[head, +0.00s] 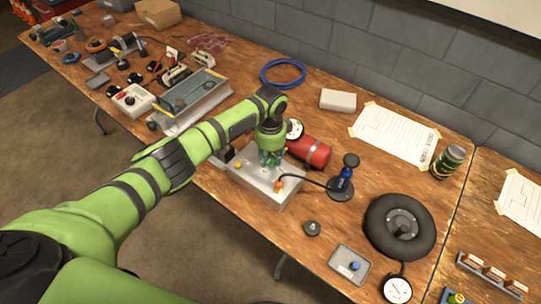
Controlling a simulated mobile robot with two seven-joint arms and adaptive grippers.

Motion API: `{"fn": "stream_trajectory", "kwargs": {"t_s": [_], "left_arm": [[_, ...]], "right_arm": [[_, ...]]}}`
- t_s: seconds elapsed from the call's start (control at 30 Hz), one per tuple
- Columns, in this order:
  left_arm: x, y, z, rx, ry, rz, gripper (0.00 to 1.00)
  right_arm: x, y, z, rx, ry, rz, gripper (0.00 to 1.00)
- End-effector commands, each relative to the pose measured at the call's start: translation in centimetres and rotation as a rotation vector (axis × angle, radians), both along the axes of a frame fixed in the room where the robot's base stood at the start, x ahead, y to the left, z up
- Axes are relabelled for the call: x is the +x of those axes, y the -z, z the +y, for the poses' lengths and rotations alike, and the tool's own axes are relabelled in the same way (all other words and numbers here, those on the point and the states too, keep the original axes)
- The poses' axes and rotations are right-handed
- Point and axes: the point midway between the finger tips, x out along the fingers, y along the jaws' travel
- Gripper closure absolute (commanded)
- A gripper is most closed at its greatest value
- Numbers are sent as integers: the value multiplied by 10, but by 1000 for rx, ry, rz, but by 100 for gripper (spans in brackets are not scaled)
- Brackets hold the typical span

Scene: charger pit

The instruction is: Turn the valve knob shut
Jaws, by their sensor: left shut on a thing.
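My left arm reaches in from the left, and my left gripper (270,158) points down over a pale metal box (258,188) on the wooden table. The gripper is shut on the valve knob at the top of this box. The fingers and wrist hide most of the knob, so its turn angle cannot be told. An orange fitting (279,183) on the box's right side joins a black hose. A red cylinder (311,151) with a round gauge (295,129) lies just behind the box. My right gripper is not in view.
Right of the box stand a blue-and-black upright device (344,180), a black wheel (400,226), a grey tray (351,265) and a white gauge (397,289). A metal trough (194,99) is to the left. A blue cable coil (283,73) lies behind, near the block wall.

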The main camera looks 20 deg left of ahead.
Motion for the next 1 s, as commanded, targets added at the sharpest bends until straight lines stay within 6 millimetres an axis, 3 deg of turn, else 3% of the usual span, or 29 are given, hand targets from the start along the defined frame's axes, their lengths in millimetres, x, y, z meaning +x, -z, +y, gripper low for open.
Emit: {"fn": "stream_trajectory", "kwargs": {"t_s": [0.17,0.2,0.23,0.67,1.0], "left_arm": [[-3,3,0,2,3,8,96],[-3,3,0,2,3,8,52],[-3,3,0,2,3,8,40],[0,-6,0,-1,1,0,40],[0,-71,-1,-1,3,-2,40]], "right_arm": [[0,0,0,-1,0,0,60],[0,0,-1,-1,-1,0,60],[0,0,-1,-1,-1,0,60],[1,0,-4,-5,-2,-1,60],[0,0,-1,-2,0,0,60]]}}
